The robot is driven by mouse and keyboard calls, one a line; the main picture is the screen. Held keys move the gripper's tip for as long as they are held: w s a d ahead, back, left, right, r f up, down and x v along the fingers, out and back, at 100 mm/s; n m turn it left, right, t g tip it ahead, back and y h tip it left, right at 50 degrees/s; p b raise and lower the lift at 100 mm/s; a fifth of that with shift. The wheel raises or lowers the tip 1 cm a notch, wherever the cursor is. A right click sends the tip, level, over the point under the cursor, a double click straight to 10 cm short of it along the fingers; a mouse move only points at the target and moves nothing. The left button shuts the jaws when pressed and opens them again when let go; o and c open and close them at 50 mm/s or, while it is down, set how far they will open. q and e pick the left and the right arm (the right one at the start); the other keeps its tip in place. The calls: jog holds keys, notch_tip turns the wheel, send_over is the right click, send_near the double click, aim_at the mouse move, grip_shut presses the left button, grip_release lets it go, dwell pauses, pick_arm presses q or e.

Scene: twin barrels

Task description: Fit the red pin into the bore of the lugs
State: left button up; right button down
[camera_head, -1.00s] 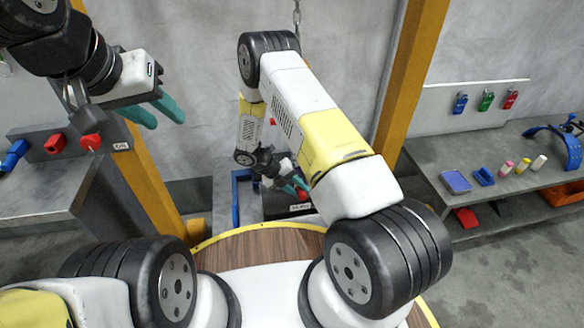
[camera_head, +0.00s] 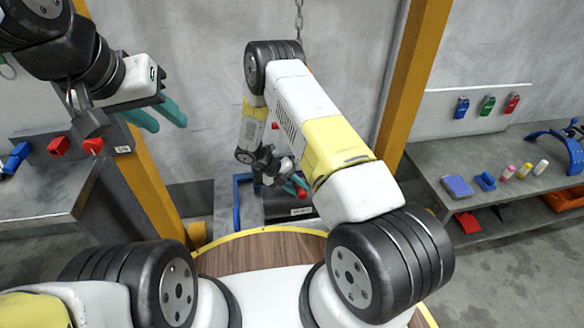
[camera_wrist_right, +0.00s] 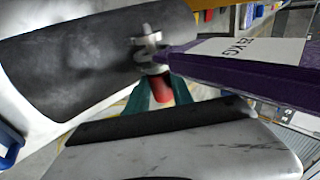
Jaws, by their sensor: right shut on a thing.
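My right gripper (camera_head: 297,188) is shut on the red pin (camera_wrist_right: 161,88), between its teal fingers in the right wrist view. The pin shows as a small red spot in the head view (camera_head: 301,192). Just beyond the pin in the wrist view are grey metal pieces (camera_wrist_right: 149,50), apparently the lugs, beside the end of a purple bar. The pin's end appears close to them or overlapping them; I cannot tell whether it is in the bore. My left gripper (camera_head: 161,114) is open and empty at the upper left, its teal fingers apart.
The purple bar (camera_wrist_right: 235,65) carries a white label. A dark rounded body (camera_wrist_right: 75,60) fills the wrist view's upper left. In the head view, a grey bench (camera_head: 40,195) stands left and a shelf bench (camera_head: 420,165) with small coloured items right. Yellow posts (camera_head: 400,85) rise nearby.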

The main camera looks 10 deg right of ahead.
jog(key=shift+w, duration=0.15)
jog(key=c, duration=1)
grip_release()
jog(key=shift+c, duration=0.2)
jog(key=v, duration=0.8)
